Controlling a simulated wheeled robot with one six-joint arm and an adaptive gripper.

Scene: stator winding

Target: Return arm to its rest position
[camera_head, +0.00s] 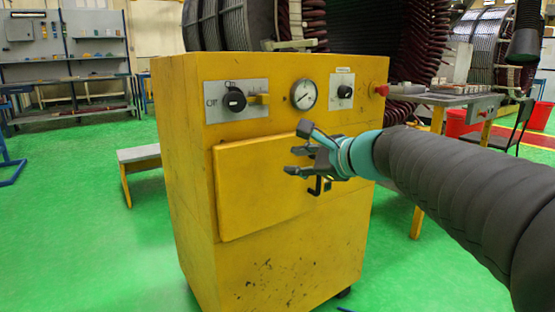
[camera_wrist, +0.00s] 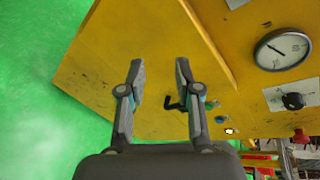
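My arm (camera_head: 455,185) reaches in from the right in the head view, in a dark ribbed sleeve. My gripper (camera_head: 290,161) is in front of the yellow cabinet's door panel (camera_head: 265,185). In the wrist view my gripper (camera_wrist: 158,75) has its two fingers spread apart with nothing between them. The black door handle (camera_wrist: 175,104) shows by the right finger in that view, and in the head view just below the gripper. I cannot tell whether a finger touches the handle.
The yellow cabinet (camera_head: 180,180) carries an on/off knob (camera_head: 235,101), a gauge (camera_head: 304,94), a second knob (camera_head: 345,92) and a red button (camera_head: 381,89). A small bench (camera_head: 139,154) stands to its left. A worktable (camera_head: 440,98) stands behind right. Green floor (camera_head: 80,240) is clear at left.

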